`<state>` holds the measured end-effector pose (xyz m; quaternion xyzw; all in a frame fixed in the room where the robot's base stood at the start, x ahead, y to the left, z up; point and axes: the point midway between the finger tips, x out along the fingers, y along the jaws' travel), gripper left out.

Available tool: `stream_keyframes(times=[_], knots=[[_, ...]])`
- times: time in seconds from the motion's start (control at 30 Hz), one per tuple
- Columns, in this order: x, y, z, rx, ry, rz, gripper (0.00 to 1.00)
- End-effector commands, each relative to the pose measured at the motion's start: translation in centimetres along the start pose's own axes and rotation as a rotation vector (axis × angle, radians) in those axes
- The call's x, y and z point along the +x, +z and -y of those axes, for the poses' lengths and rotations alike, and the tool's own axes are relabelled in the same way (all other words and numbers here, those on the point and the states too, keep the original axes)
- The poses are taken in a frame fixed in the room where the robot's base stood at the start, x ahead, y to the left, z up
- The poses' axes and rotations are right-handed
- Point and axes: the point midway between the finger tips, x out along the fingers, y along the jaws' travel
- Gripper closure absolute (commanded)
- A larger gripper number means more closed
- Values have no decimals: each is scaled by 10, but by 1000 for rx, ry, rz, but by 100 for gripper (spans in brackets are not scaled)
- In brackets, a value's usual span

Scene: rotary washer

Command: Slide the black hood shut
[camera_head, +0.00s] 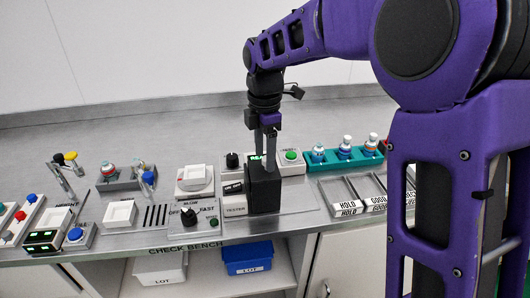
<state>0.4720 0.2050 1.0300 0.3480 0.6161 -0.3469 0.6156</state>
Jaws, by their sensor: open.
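The black hood (263,192) is an upright dark box on the grey tester plate (292,203), near the middle of the bench. My gripper (265,158) points straight down at the hood's top, with its grey fingers open. The fingertips overlap the hood's upper edge in this view; I cannot tell whether they touch it. A green display (256,157) shows partly behind the fingers. The hood and gripper hide part of the panel behind them.
A green button box (290,162) stands close behind right of the hood. A teal rack (343,158) with several bottles and metal HOLD and GOOD trays (343,196) lie right. A black-knob panel (189,216) and white square dish (120,213) lie left.

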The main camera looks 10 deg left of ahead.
Motion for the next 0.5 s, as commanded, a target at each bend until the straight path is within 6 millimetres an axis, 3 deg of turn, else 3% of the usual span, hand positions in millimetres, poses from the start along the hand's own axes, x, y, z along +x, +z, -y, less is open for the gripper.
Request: stream_keyframes(times=[0.23, 0.5], knots=[[-14, 1, 0, 1, 2, 1, 36], [-74, 1, -1, 0, 4, 2, 36]])
